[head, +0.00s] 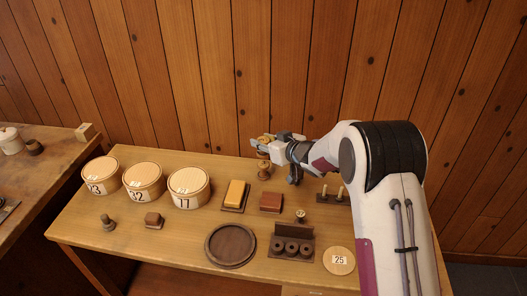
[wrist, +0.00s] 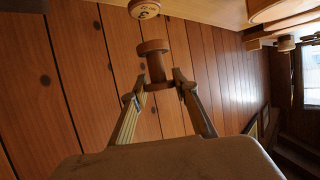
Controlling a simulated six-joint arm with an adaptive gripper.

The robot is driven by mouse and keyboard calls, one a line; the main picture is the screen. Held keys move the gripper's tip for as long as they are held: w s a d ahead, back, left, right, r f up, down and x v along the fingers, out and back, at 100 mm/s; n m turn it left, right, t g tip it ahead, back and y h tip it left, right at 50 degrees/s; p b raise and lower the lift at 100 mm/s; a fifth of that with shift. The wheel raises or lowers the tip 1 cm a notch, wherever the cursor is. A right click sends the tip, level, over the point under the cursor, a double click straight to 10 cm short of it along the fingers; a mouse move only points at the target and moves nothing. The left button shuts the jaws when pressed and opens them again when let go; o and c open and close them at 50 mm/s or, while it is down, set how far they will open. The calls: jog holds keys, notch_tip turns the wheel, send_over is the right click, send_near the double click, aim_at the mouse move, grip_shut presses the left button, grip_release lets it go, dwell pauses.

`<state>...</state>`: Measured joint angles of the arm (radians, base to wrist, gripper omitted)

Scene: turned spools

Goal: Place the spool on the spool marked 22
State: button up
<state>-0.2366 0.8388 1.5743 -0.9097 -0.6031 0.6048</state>
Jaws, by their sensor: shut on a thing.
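My gripper (head: 268,144) is at the back of the table, in the air, shut on a brown wooden spool (wrist: 153,50). In the wrist view the fingers (wrist: 160,86) close around its lower part, and its wide flange sticks out beyond them. In the head view the held spool (head: 263,138) is small and partly covered by the gripper. A standing spool (head: 264,173) is on the table just below it, apart from it. A round top with a label (wrist: 146,9) shows at the wrist view's upper edge, past the held spool; its number is not clearly readable.
Three round boxes (head: 189,186) with number labels stand at the left. A dark round tray (head: 231,245), a holder with dark rings (head: 291,247) and a disc marked 25 (head: 339,260) lie in front. Blocks (head: 271,202) and a peg stand (head: 331,197) are near my arm.

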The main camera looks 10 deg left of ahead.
aim_at(263, 152)
jog(key=shift+f, duration=0.25)
jog(key=shift+f, duration=1.75)
jog(key=shift+f, duration=0.15)
jog(key=o, duration=0.9)
jog(key=shift+r, duration=0.2)
jog(key=shift+v, duration=6)
